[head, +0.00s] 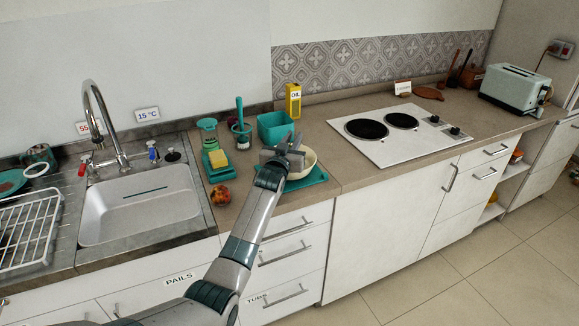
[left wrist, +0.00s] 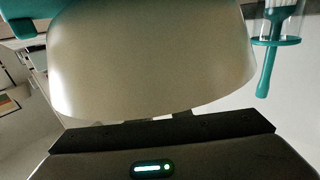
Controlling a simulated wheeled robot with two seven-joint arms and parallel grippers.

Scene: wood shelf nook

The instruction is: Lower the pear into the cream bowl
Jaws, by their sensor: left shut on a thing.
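The cream bowl (head: 309,164) stands on a teal mat (head: 308,181) near the counter's front edge. My left gripper (head: 291,150) is over the bowl's left and back part and covers much of it in the head view. The left wrist view is upside down, and the bowl's smooth outer wall (left wrist: 150,55) fills its middle. My fingers pass behind the bowl's rim there, so their tips are hidden. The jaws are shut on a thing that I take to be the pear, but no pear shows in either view. My right gripper is not in view.
A teal bin (head: 274,127) and a brush in a cup (head: 241,130) stand behind the bowl. A yellow oil box (head: 293,100) is farther back. A reddish fruit (head: 221,195) lies left, near the sink (head: 140,205). The hob (head: 395,133) is right.

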